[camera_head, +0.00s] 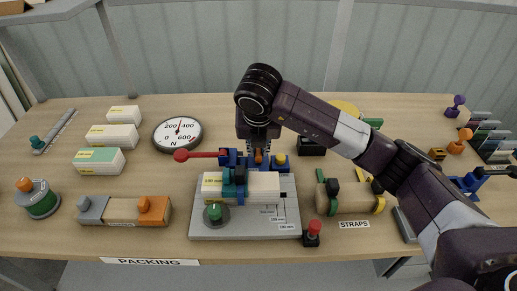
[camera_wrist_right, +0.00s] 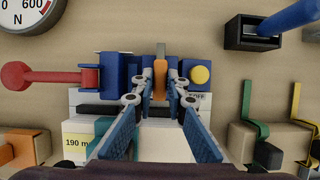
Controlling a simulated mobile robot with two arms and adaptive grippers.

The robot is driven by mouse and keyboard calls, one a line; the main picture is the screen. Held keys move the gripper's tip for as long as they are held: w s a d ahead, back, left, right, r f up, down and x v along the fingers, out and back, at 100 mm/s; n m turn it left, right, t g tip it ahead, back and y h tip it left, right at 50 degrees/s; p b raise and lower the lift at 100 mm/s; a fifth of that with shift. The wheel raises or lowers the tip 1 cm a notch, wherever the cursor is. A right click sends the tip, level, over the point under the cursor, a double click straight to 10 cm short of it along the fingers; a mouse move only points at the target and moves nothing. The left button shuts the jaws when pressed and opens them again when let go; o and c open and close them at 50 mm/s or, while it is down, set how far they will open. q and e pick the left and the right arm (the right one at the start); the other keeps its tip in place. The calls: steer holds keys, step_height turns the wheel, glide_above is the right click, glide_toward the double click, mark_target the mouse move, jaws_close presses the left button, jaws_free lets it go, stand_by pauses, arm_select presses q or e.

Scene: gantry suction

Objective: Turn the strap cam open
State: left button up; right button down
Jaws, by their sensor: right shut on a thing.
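A blue fixture (camera_head: 232,158) stands at the back of the grey board (camera_head: 292,228) and carries a red-knobbed lever (camera_head: 207,154) pointing left. An upright orange tab (camera_wrist_right: 160,78), which looks like the cam, rises from the fixture's middle. A yellow round knob (camera_wrist_right: 200,75) sits right of it. My right gripper (camera_wrist_right: 161,92) comes down from above, with its blue fingertips shut on the orange tab's two sides. The fingers and wrist hide parts of the fixture. A white carton (camera_head: 263,187) lies on the board in front. My left gripper is not in view.
A red button (camera_head: 312,232) is at the board's front right corner. A dial gauge (camera_head: 178,134) and several cartons (camera_head: 112,137) are left.

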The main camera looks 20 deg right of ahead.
steer(key=shift+w+r, duration=0.1)
steer(key=shift+r, duration=0.05)
steer(key=c, duration=1.9)
jaws_free()
steer(key=shift+c, duration=0.2)
steer(key=v, duration=1.2)
